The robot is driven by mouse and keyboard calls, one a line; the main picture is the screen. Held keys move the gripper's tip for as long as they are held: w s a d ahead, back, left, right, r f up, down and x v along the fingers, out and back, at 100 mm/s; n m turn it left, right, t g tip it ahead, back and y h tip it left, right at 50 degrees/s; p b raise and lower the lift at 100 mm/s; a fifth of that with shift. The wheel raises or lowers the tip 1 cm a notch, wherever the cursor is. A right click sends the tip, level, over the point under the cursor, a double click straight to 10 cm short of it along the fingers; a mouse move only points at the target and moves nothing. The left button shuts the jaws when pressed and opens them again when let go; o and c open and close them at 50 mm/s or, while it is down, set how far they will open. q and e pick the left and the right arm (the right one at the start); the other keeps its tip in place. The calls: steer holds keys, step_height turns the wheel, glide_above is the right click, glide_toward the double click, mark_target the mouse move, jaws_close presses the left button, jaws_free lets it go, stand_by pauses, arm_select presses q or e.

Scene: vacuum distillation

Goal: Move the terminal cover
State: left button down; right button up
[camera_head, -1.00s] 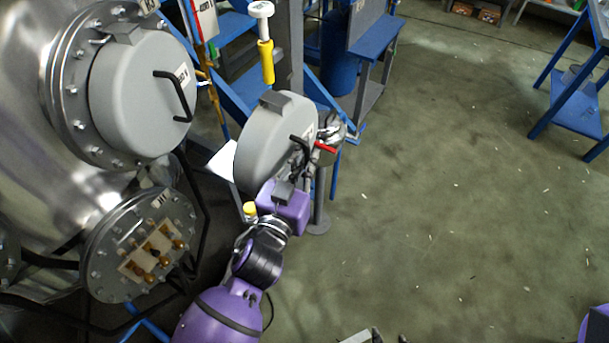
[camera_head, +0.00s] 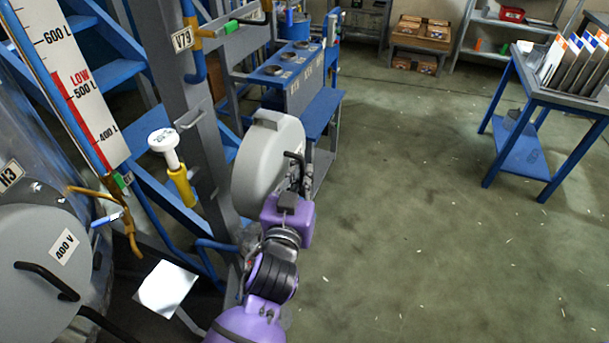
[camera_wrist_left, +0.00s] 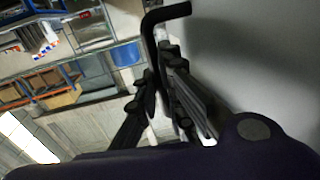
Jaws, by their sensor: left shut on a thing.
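The grey round terminal cover (camera_head: 262,160) is held up in the middle of the head view, tilted, with its black handle (camera_head: 297,160) on the right side. My left gripper (camera_head: 303,180) is shut on that handle, partly hidden by my purple wrist. In the left wrist view the dark fingers (camera_wrist_left: 165,95) close around the black handle (camera_wrist_left: 152,32), and the pale cover face (camera_wrist_left: 255,55) fills the right side. A second grey cover (camera_head: 30,285) with a "400 V" label is at the lower left of the head view. My right gripper is out of view.
A level gauge (camera_head: 70,85), a grey post (camera_head: 190,95) and a yellow-and-white valve handle (camera_head: 172,165) stand left of the held cover. A blue bench (camera_head: 295,75) is behind it. A blue-legged table (camera_head: 520,90) stands right. Open floor (camera_head: 420,220) lies between.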

mark_target(285, 172)
arm_select(q)
steer(key=shift+w+d+f, duration=0.1)
steer(key=shift+w+f, duration=0.25)
steer(key=shift+w, duration=0.1)
steer(key=shift+s, duration=0.25)
steer(key=shift+s+r, duration=0.1)
steer(key=shift+a, duration=0.2)
steer(key=shift+w+a+r+p, duration=0.1)
steer(key=shift+w+a+p, duration=0.25)
steer(key=shift+a, duration=0.15)
steer(key=shift+w+a, duration=0.3)
steer(key=shift+a, duration=0.3)
steer(key=shift+w+a, duration=0.25)
steer(key=shift+a, duration=0.35)
steer(key=shift+w+a+p, duration=0.35)
steer(key=shift+a+p, duration=0.1)
steer(key=shift+a, duration=0.45)
steer(key=w+a+f, duration=0.3)
steer(key=w+a, duration=0.1)
steer(key=a, duration=0.5)
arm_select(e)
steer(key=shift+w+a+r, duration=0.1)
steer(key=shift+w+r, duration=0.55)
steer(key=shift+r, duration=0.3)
